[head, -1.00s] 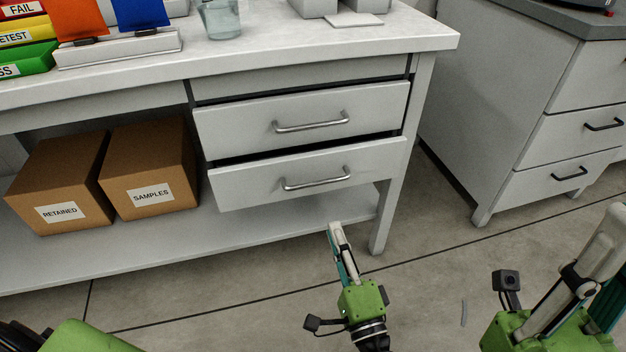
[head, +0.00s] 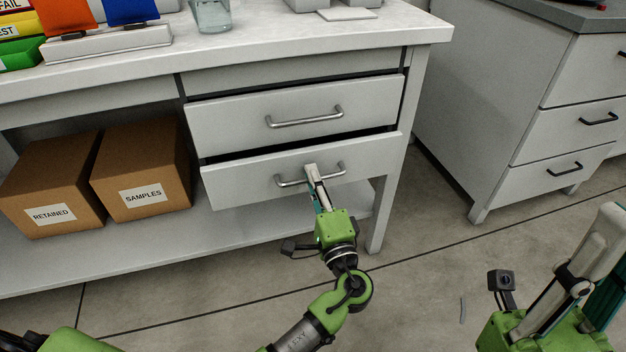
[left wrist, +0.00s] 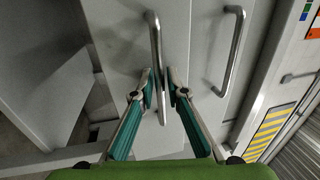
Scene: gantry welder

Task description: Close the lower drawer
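The lower drawer (head: 235,185) of the white bench stands out a little, with a dark gap above its front. Its metal bar handle (head: 290,182) is partly hidden by my left gripper (head: 312,172), which is at the handle in the head view. In the left wrist view, this handle (left wrist: 155,38) passes between the two fingertips of the left gripper (left wrist: 160,75). The fingers are apart with a narrow gap; contact with the handle is unclear. My right gripper (head: 590,255) is at the lower right, away from the drawer, seen side-on.
The upper drawer (head: 230,122) also stands out slightly, with its own handle (head: 305,117). Two cardboard boxes, labelled RETAINED (head: 35,185) and SAMPLES (head: 140,165), sit on the lower shelf. A bench leg (head: 378,215) stands right of the drawers. A grey cabinet (head: 500,100) is farther right.

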